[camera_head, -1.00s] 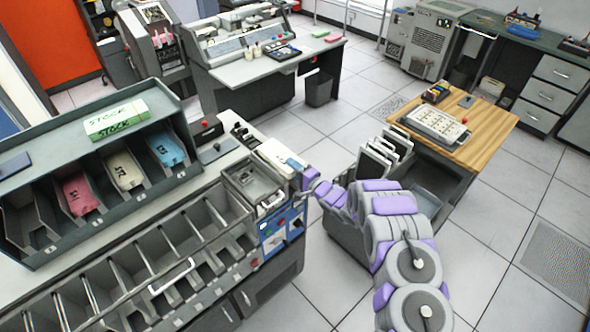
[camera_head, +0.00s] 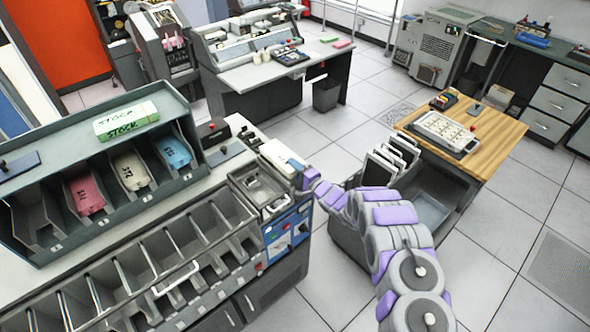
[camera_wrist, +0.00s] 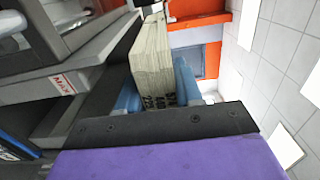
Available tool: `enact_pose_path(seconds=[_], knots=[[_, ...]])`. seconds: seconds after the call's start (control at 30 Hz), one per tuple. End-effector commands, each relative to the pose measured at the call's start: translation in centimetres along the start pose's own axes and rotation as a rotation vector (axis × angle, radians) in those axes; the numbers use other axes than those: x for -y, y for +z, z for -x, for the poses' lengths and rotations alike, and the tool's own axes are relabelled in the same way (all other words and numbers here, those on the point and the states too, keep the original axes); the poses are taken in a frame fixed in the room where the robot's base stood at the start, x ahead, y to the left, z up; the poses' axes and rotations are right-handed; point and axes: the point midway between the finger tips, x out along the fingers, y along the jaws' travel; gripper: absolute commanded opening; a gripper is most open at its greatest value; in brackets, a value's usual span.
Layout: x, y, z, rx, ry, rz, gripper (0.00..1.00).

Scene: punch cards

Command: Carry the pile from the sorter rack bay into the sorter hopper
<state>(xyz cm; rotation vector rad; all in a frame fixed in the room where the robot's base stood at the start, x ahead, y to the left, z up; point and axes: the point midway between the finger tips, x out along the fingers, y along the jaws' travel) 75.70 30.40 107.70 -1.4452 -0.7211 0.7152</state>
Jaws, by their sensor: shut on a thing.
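My gripper (camera_wrist: 158,88) is shut on a thick cream pile of cards (camera_wrist: 153,58), with a blue finger on each side. Dark marks show on the pile's near end. In the head view my gripper (camera_head: 308,178) is at the right end of the sorter, and the pile (camera_head: 281,154) shows as a pale block at the far edge of the open metal hopper tray (camera_head: 242,180). Whether the pile touches the tray cannot be told. The rack (camera_head: 45,110) on the sorter holds pink (camera_head: 86,194), cream (camera_head: 131,171) and blue (camera_head: 174,152) piles; its leftmost bay looks empty.
A row of sorter pockets (camera_head: 180,245) runs along the front, with a blue control panel (camera_head: 288,232) at its right end. A grey ledge with a red MAX label (camera_wrist: 62,83) is left of the pile. A wooden-topped table (camera_head: 490,135) stands right.

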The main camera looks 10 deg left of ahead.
Motion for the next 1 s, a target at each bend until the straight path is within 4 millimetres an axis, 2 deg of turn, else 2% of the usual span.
enact_pose_path(seconds=[0.47, 0.83, 1.0], knots=[[-0.1, 0.0, 0.0, 0.000, -0.002, 0.001, 0.00], [-1.9, 0.0, 0.0, 0.000, -0.001, 0.000, 0.00], [-2.2, 0.1, 0.0, 0.000, -0.001, 0.001, 0.00]])
